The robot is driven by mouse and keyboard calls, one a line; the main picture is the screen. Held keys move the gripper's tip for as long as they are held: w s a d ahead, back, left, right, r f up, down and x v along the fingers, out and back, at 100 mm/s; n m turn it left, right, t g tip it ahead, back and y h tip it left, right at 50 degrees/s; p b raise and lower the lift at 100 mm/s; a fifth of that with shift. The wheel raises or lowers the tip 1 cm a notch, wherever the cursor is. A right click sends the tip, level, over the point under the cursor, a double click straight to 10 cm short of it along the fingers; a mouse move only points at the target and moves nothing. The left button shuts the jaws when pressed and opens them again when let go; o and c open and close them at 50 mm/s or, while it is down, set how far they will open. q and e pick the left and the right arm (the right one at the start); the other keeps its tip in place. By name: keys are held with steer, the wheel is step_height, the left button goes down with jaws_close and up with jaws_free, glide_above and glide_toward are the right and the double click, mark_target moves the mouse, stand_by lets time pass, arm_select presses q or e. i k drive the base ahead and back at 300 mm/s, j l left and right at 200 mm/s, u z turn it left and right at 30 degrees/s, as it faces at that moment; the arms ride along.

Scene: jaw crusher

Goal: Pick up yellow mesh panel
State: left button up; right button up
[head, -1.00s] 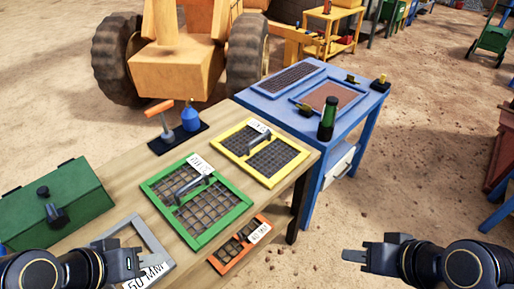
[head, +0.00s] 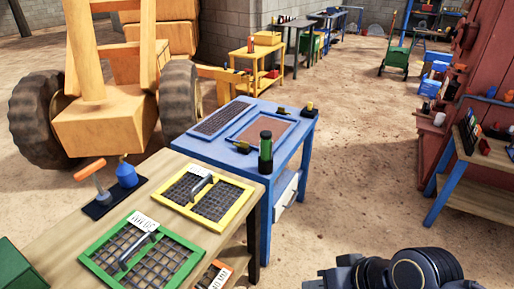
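The yellow mesh panel (head: 247,199) lies flat on the far right end of the wooden table in the head view. It has a yellow frame, dark mesh in two halves, a grey handle across the middle and a white label at its back edge. My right gripper (head: 325,281) is at the bottom edge, to the right of the table and well apart from the panel. It is partly cut off by the frame, and its fingers cannot be made out well. My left gripper is out of view.
A green mesh panel (head: 95,257) lies nearer on the wooden table (head: 60,222), with an orange panel (head: 217,272) lower beside it. A blue table (head: 217,150) with a green bottle (head: 266,152) adjoins behind. Open dirt ground (head: 360,190) lies to the right.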

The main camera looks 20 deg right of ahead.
mark_target(202, 188)
steer(key=u, duration=0.4)
steer(key=l+u, duration=0.15)
steer(key=u, duration=0.25)
steer(key=i+l+u, duration=0.1)
steer(key=u, duration=0.3)
steer(key=l+u, duration=0.1)
steer(key=u, duration=0.25)
steer(key=l+u, duration=0.3)
steer(key=l, duration=0.2)
steer(key=l+u, duration=0.35)
steer(key=l, duration=0.2)
steer(key=k+l+u, duration=0.15)
steer(key=l+u, duration=0.15)
steer(key=l, duration=0.15)
steer(key=k+l, duration=0.1)
steer(key=l, duration=0.5)
steer(key=k+l, duration=0.15)
steer(key=l, duration=0.15)
steer(key=u, duration=0.05)
